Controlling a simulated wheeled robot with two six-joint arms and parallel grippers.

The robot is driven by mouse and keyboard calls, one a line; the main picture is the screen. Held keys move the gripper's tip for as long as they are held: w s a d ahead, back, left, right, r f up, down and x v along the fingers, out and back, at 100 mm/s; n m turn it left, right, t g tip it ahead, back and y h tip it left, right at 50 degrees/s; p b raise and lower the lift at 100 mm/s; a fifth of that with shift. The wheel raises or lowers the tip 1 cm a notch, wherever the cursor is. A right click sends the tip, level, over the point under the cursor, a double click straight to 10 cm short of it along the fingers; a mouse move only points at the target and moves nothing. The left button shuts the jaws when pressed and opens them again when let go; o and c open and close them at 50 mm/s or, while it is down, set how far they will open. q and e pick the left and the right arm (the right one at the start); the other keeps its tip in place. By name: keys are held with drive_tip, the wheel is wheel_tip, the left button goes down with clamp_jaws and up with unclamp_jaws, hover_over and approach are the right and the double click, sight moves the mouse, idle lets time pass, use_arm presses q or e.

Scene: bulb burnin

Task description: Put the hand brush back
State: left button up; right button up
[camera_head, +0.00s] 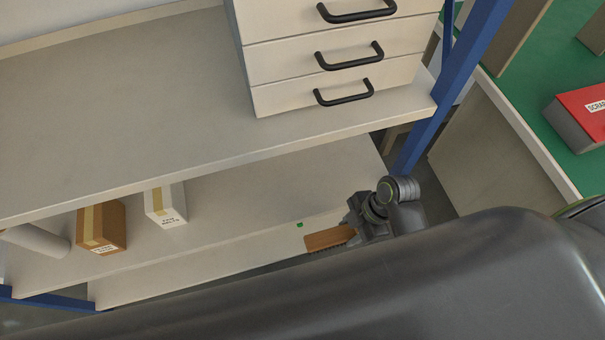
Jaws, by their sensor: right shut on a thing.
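The hand brush (325,238) has a brown wooden body with dark bristles along its lower edge. My right gripper (352,231) is shut on one end of it. The brush points left, in front of the lower shelf (255,205) near its right end. I cannot tell whether it touches the shelf. A small green mark (299,225) shows on the shelf just above and left of the brush. My left gripper is not in view.
A drawer unit (335,55) stands on the upper shelf (130,100). A blue post (440,100) rises right of the shelves. A red-topped scrap bin (585,112) is at far right.

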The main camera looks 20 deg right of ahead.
drive_tip(key=shift+f, duration=0.3)
drive_tip(key=w, duration=0.8)
drive_tip(key=w+b, duration=0.1)
drive_tip(key=w, duration=0.8)
drive_tip(key=shift+w+a, duration=0.2)
drive_tip(key=shift+w, duration=0.1)
wheel_tip(320, 180, down, 3)
drive_tip(key=shift+f+b, duration=0.1)
drive_tip(key=shift+b, duration=0.3)
drive_tip(key=shift+f, duration=0.1)
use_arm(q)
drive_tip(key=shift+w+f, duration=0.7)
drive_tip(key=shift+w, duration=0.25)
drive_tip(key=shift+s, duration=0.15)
use_arm(e)
drive_tip(key=o, duration=1)
drive_tip(key=shift+f, duration=0.1)
drive_tip(key=shift+o, duration=0.2)
